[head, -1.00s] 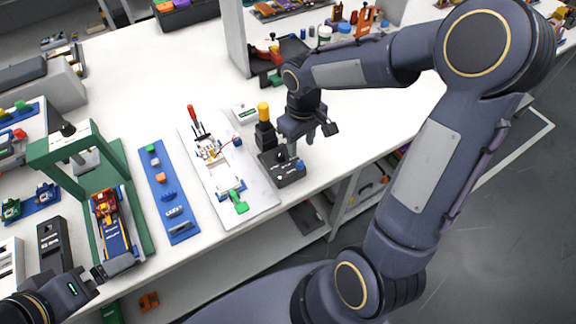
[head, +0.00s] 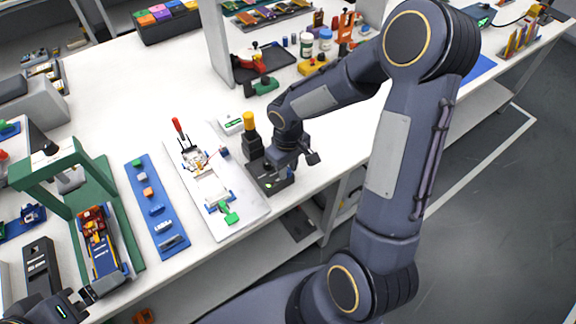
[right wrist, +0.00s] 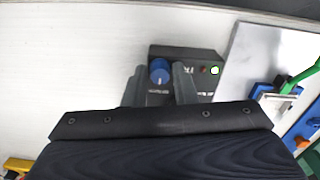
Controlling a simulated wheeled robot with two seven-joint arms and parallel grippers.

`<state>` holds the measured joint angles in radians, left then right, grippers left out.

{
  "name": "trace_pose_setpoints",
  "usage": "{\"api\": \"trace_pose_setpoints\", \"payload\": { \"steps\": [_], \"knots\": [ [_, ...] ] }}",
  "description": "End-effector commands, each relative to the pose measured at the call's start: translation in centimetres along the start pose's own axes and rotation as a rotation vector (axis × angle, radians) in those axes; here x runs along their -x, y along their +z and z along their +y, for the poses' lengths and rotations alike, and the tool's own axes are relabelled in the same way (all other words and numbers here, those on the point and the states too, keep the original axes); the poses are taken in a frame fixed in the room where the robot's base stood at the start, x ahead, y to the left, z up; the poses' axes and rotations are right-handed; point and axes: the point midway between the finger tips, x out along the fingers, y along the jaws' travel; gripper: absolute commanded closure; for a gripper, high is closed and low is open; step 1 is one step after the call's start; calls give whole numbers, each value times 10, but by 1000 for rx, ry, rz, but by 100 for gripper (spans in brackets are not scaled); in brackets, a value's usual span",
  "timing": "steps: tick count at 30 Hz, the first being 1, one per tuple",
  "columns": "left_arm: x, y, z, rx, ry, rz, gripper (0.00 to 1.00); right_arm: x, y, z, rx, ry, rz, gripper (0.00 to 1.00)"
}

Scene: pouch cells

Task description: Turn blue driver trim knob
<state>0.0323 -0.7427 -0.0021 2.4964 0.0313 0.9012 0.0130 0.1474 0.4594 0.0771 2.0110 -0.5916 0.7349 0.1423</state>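The driver is a small black box (head: 268,184) near the table's front edge. Its blue trim knob (right wrist: 160,72) shows in the right wrist view, with a white pointer mark. My right gripper (right wrist: 159,82) is open, with one finger on each side of the knob. The right finger looks very close to the knob; I cannot tell whether it touches. In the head view my right gripper (head: 288,165) is over the box and hides the knob. My left gripper (head: 88,297) is at the lower left, away from the driver; its fingers are unclear.
A white plate (head: 240,226) with a red-handled clamp lies left of the driver. A black post with a yellow top (head: 249,122) stands close behind the box. A blue strip (head: 139,181) and a green frame (head: 98,162) are farther left. Clear tabletop lies right of the gripper.

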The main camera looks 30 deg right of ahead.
Motion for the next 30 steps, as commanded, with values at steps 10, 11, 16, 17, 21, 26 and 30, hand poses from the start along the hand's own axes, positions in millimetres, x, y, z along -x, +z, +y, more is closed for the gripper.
{"api": "trace_pose_setpoints", "payload": {
  "steps": [10,11,16,17,21,26,30],
  "knots": [
    [-7,3,-3,0,0,0,0,-3,-1,0,-41,1,2,100],
    [-11,5,-5,0,0,0,0,-4,-1,0,-67,2,4,100],
    [-31,16,-14,0,0,0,0,-5,-1,0,-310,1,5,100],
    [-32,16,-15,0,0,-1,0,-4,-1,-1,-345,1,6,100],
    [-34,17,-16,0,0,0,0,-1,-1,-1,-447,0,2,100],
    [-33,17,-15,0,0,0,0,1,0,0,-459,0,0,100],
    [-33,17,-15,0,0,0,0,1,0,0,-457,0,0,79]
  ]
}}
